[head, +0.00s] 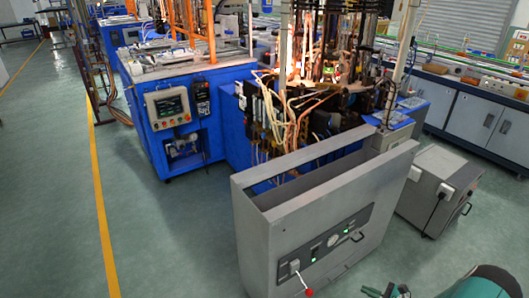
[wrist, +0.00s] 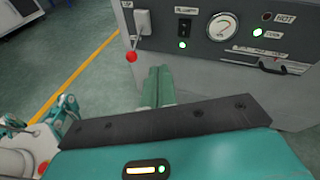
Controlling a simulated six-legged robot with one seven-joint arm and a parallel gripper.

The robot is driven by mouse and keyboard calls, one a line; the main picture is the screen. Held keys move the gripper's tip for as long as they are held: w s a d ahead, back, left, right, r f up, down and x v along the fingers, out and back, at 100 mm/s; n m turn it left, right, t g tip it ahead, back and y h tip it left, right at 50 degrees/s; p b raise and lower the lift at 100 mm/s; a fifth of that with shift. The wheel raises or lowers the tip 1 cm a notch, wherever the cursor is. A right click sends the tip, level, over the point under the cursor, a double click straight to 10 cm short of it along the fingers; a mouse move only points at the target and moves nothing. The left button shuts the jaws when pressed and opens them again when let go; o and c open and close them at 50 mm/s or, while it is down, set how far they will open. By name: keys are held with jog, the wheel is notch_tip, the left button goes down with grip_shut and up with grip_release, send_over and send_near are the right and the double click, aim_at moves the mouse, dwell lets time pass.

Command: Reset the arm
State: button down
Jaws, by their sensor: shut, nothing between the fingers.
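My gripper (wrist: 159,74) shows in the wrist view with its two green fingers side by side, shut and empty. The fingers point toward the front of a grey cabinet (wrist: 205,75) and look apart from it. A lever with a red knob (wrist: 131,57) hangs from the cabinet's panel, just left of and beyond the fingertips. In the head view the same knob (head: 309,292) is at the bottom edge, low on the grey cabinet (head: 262,240). Part of my teal arm shows at the bottom right there.
The panel has a round gauge (wrist: 223,27), a black switch (wrist: 184,21), lit green lights and a handle (wrist: 265,62). Blue machines (head: 182,125) and a grey box (head: 437,190) stand around the cabinet. Green floor (head: 165,240) is open at the left.

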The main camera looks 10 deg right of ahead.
jog(key=w+a+r+n+g+h, duration=0.1)
jog(key=w+a+r+n+g, duration=0.15)
jog(key=a+r+n, duration=0.6)
jog(key=w+a+r+n+g, duration=0.1)
jog(key=w+a+r+g, duration=0.2)
jog(key=r, duration=1)
jog(key=w+a+r+n+g+h, duration=0.1)
jog(key=a+r+n+g, duration=0.45)
jog(key=r, duration=0.45)
jog(key=s+a+r+n+t+h, duration=0.4)
jog(key=s+a+r+n+h, duration=0.3)
jog(key=s+a+r+n, duration=0.4)
jog(key=shift+s+a+r+t, duration=0.4)
jog(key=shift+s+a+r, duration=2.3)
jog(key=shift+s+r, duration=1.15)
